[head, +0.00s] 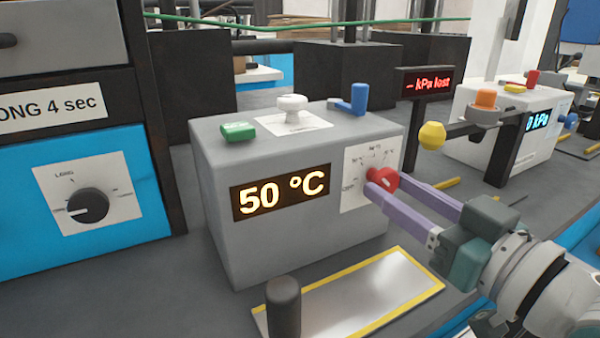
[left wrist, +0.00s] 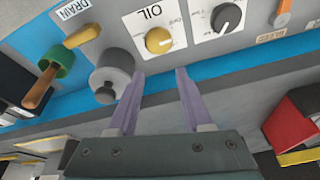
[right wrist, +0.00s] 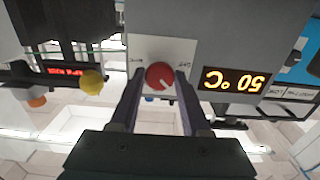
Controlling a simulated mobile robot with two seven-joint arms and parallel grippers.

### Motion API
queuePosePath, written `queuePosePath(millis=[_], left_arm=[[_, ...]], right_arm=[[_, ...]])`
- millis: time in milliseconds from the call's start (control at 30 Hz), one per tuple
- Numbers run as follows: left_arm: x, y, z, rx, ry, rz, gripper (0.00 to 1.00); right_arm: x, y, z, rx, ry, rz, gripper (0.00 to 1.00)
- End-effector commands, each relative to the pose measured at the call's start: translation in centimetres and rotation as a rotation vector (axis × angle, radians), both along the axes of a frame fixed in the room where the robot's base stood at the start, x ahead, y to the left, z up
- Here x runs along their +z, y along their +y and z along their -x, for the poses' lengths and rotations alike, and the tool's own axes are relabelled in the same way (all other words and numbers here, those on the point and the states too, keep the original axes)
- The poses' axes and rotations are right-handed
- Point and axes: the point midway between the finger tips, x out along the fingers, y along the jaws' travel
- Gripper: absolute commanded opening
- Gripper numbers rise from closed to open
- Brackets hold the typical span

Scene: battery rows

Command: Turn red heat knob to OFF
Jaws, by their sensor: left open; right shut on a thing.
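The red heat knob (head: 382,180) is on a white dial plate on the front of a grey box (head: 290,255). The box's display (head: 281,192) reads 50 °C. My right gripper (head: 385,186) is shut on the red knob, a purple finger on each side. In the right wrist view the knob (right wrist: 160,76) sits between the fingertips, upside down, with a white pointer line and an OFF mark to its right. My left gripper (left wrist: 161,75) is open and empty, below a yellow OIL knob (left wrist: 158,40) on another panel.
The grey box carries a green button (head: 238,131), a white knob (head: 292,104) and a blue lever (head: 355,100). A yellow ball (head: 432,136) stands to the right. A yellow-edged metal plate (head: 350,291) and a dark post (head: 283,305) are in front.

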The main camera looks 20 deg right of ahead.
Motion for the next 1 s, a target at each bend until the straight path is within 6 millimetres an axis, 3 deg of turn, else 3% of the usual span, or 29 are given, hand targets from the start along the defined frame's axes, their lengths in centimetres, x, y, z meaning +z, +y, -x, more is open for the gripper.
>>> queuePosePath(millis=[33, 333, 733, 1000], left_arm=[[0.0, 0.0, 0.0, 0.0, 0.0, 0.0, 0.5], [0.0, 0.0, 0.0, -0.001, 0.0, -0.001, 0.5], [0.5, 0.0, 0.0, -0.001, -0.001, -0.001, 0.5], [1.7, 0.0, 0.0, -0.001, -0.001, -0.001, 0.5]], right_arm=[[0.0, 0.0, 0.0, 0.0, 0.0, 0.0, 0.33], [0.0, 0.0, 0.0, 0.0, 0.0, 0.0, 0.0], [0.1, 0.0, 0.0, 0.0, -0.002, 0.048, 0.0], [0.2, 0.0, 0.0, -0.001, -0.016, 0.222, 0.0]])
